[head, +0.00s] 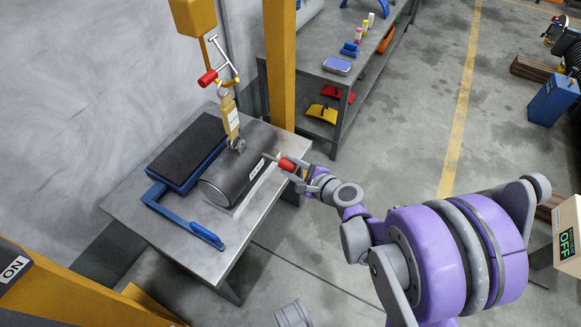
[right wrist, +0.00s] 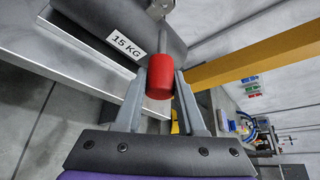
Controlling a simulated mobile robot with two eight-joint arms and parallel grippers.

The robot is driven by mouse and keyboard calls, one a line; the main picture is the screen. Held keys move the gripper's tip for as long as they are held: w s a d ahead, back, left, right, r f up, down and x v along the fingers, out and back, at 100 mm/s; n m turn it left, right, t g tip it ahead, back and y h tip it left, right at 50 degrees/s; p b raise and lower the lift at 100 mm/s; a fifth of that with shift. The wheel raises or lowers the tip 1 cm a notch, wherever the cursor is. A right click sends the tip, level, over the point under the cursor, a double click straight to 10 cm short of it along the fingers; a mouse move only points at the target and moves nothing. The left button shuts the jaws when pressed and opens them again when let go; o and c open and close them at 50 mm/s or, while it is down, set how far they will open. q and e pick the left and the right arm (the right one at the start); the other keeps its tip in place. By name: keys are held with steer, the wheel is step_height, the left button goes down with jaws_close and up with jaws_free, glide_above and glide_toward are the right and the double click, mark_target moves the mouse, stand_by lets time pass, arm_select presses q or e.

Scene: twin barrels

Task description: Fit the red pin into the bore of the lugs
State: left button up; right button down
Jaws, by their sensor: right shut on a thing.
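The red pin has a red head (head: 287,163) and a thin grey shaft; the head also shows in the right wrist view (right wrist: 160,77). My right gripper (head: 294,167) is shut on the red head, at the right side of a dark cylinder (head: 228,181) labelled 15 KG. The shaft points toward the cylinder. The grey lugs (head: 237,147) stand on top of the cylinder, beneath a yellow hanging link (head: 230,117). The pin is apart from the lugs in the head view. The bore cannot be made out. My left gripper is not in view.
The cylinder lies on a grey metal table (head: 145,222) with a blue-framed black pad (head: 186,152) and a blue bar (head: 190,222). A yellow hoist block (head: 193,16) and another red-ended piece (head: 207,78) hang above. A yellow post (head: 279,75) stands behind. The floor at right is partly clear.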

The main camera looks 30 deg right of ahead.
mark_target(279, 163)
steer(key=shift+w+a, duration=0.1)
steer(key=shift+w+a, duration=0.45)
steer(key=shift+w, duration=0.35)
steer(key=shift+w+a, duration=0.5)
steer(key=shift+w, duration=0.3)
steer(key=shift+w+a, duration=0.45)
steer(key=shift+w, duration=0.35)
steer(key=shift+w+a+b, duration=0.1)
steer(key=shift+w+a, duration=0.5)
steer(key=shift+w, duration=0.45)
steer(key=shift+w+a+b, duration=0.15)
steer(key=shift+w+a, duration=0.5)
steer(key=shift+w, duration=0.35)
steer(key=shift+w+a+b, duration=0.1)
steer(key=shift+w+a, duration=0.5)
steer(key=shift+w, duration=0.45)
steer(key=shift+c, duration=2.1)
jaws_free()
steer(key=p+v, duration=0.2)
steer(key=v, duration=0.8)
steer(key=shift+s+p, duration=0.3)
steer(key=shift+s, duration=0.05)
steer(key=shift+r, duration=0.2)
